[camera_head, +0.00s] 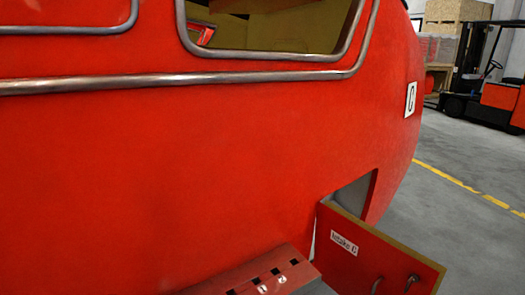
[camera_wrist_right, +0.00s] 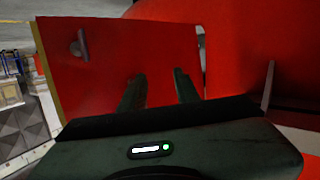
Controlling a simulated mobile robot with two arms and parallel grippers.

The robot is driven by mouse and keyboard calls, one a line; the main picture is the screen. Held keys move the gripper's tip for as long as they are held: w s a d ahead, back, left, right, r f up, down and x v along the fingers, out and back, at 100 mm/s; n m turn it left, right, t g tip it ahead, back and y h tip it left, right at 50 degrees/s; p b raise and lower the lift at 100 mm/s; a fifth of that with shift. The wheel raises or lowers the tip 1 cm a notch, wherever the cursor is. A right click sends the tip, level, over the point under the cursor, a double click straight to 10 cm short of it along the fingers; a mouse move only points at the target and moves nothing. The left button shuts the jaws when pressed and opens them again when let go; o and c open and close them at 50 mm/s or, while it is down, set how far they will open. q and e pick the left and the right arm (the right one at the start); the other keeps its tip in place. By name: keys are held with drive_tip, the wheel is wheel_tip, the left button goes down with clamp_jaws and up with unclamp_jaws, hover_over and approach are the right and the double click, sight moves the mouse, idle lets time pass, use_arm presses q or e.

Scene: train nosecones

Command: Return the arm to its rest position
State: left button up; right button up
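My right gripper (camera_wrist_right: 159,85) shows in the right wrist view. Its two dark fingers stand apart with nothing seen between them. They point toward a red panel, and I cannot tell how far off it is. In the head view, a red hatch door (camera_head: 345,265) labelled "Intake C" hangs open at the lower right of the red nosecone (camera_head: 180,170). Metal handle parts show near its lower edge. The red panel with a metal fitting in the wrist view (camera_wrist_right: 90,75) looks like this door. Neither gripper shows in the head view.
A grey opening (camera_head: 352,195) lies behind the open door. A long metal rail (camera_head: 150,82) crosses the nosecone. A forklift (camera_head: 485,85) stands at the far right, with clear grey floor before it.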

drive_tip(key=s+a+f+n+g+y, duration=0.1)
drive_tip(key=s+a+f+g+y, duration=0.2)
drive_tip(key=s+f, duration=0.6)
drive_tip(key=s+a+f+n+g, duration=0.1)
drive_tip(key=s+a+f+g, duration=0.25)
drive_tip(key=s+f, duration=0.6)
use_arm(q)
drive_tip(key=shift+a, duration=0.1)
use_arm(e)
drive_tip(key=s+f+g, duration=0.2)
drive_tip(key=s+f, duration=0.3)
drive_tip(key=s, duration=0.4)
drive_tip(key=s+f+n+g, duration=0.1)
drive_tip(key=s+f+g, duration=0.2)
drive_tip(key=s, duration=0.5)
drive_tip(key=s+f+n+g, duration=0.1)
drive_tip(key=s+f+g, duration=0.1)
drive_tip(key=s+f, duration=0.4)
drive_tip(key=s, duration=0.3)
drive_tip(key=shift+s+f+g+y, duration=0.3)
drive_tip(key=shift+s+g, duration=0.05)
